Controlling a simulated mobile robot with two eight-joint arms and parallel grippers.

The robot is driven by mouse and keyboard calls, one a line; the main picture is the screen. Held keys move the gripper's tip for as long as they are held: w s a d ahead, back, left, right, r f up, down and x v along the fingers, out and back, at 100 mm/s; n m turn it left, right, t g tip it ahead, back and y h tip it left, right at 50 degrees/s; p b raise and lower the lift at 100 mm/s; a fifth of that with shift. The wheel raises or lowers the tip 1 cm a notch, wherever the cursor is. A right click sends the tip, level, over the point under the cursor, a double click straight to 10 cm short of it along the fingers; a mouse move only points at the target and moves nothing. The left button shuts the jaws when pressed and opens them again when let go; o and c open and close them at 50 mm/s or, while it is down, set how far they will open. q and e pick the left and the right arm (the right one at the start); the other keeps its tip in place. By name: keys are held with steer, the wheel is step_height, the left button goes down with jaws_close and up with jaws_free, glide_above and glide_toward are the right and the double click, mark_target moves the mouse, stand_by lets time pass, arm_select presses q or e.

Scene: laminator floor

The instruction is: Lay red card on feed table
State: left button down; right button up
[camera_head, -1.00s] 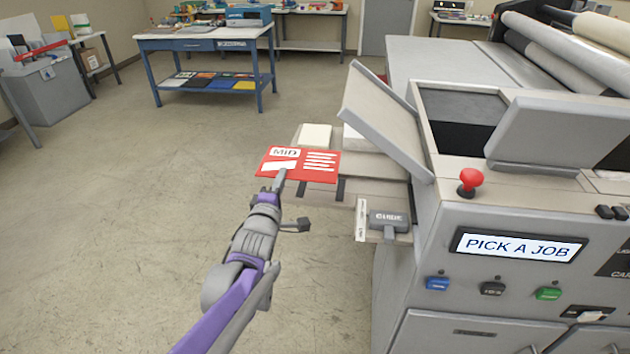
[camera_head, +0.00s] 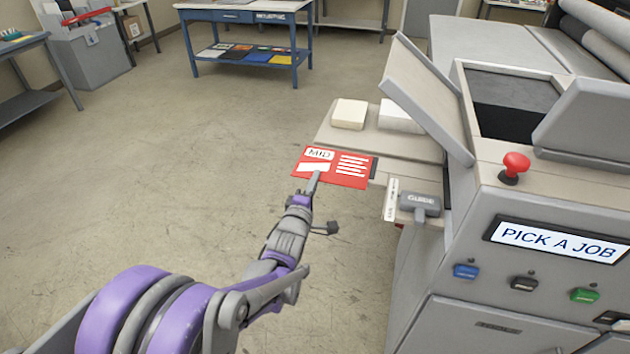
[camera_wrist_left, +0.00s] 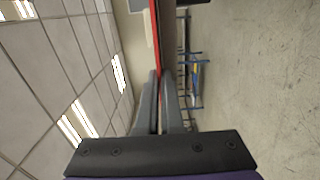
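The red card (camera_head: 335,167), with white panels and lines of print, is at the front left of the laminator's feed table (camera_head: 350,138). My left gripper (camera_head: 316,180) is shut on the card's near left edge; in the left wrist view the red card (camera_wrist_left: 155,35) shows edge-on between the two fingers (camera_wrist_left: 160,95). The card covers part of the feed table's near end. I cannot tell whether it touches the surface. My right gripper is not in view.
Two pale blocks (camera_head: 349,114) sit on the feed table's far side. The guide handle (camera_head: 420,202) stands right of the card. A raised grey cover (camera_head: 428,97) and red stop button (camera_head: 514,166) are on the laminator. Open floor lies left.

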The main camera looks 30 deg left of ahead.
arm_select(q)
steer(key=shift+f, duration=0.15)
steer(key=c, duration=1.1)
jaws_free()
steer(key=shift+o, duration=0.2)
steer(key=v, duration=1.2)
steer(key=s+d+f+m+g+h, duration=0.2)
steer(key=s+d+f+m+g, duration=0.3)
steer(key=s+m, duration=0.4)
steer(key=s+d+f+m+g+h, duration=0.2)
steer(key=s+d+f+m+g, duration=0.4)
steer(key=s+m, duration=0.4)
steer(key=shift+d+m+g, duration=0.6)
steer(key=shift+m+g, duration=0.1)
steer(key=shift+m, duration=0.2)
